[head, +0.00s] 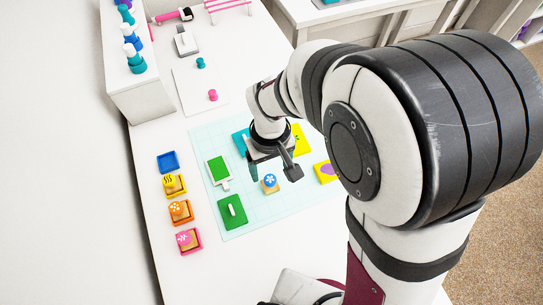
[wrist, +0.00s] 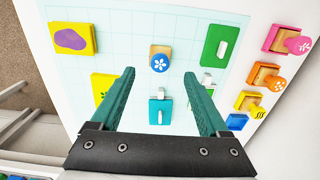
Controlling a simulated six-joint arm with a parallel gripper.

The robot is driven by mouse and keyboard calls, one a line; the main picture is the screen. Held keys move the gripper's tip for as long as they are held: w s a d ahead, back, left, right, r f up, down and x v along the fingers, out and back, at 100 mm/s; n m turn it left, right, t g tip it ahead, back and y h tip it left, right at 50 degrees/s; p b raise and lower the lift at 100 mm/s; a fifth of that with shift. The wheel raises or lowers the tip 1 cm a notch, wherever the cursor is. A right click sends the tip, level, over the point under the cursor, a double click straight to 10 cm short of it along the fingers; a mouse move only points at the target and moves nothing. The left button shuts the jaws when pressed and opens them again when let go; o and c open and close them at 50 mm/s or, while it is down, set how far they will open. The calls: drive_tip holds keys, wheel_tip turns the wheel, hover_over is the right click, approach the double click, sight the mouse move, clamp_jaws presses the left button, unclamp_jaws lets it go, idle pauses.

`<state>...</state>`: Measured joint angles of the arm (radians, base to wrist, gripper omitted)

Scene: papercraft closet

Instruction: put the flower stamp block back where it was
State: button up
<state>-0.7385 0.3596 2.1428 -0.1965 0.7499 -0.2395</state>
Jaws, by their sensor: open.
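The flower stamp block (head: 270,184) stands on the pale cutting mat, with a wooden body and a blue top bearing a white flower. It also shows in the wrist view (wrist: 159,60), beyond my fingertips and roughly centred between them. My gripper (head: 272,174) is open and empty above the mat, close to the block but not around it. Its two teal fingers show in the wrist view (wrist: 160,76). A blue tray (head: 168,161), which looks empty, lies on the white table left of the mat; it also shows in the wrist view (wrist: 237,121).
Yellow (head: 174,185), orange (head: 181,212) and pink (head: 188,241) trays each hold a stamp, in line with the blue one. Green (head: 232,212), teal and yellow cards or pads lie around the block on the mat. A white shelf (head: 140,92) stands at back left.

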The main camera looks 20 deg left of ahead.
sight(271, 181)
drive_tip(key=s+d+r+m, duration=0.3)
drive_tip(key=d+r+m, duration=0.6)
drive_tip(key=d, duration=0.4)
drive_tip(key=s+d+r+m+y, duration=0.1)
drive_tip(key=s+d+r+m, duration=0.2)
drive_tip(key=s+d+m, duration=0.2)
drive_tip(key=s, duration=0.3)
drive_tip(key=shift+d+m+y, duration=0.15)
drive_tip(key=shift+m+y, duration=0.15)
drive_tip(key=shift+y, duration=0.1)
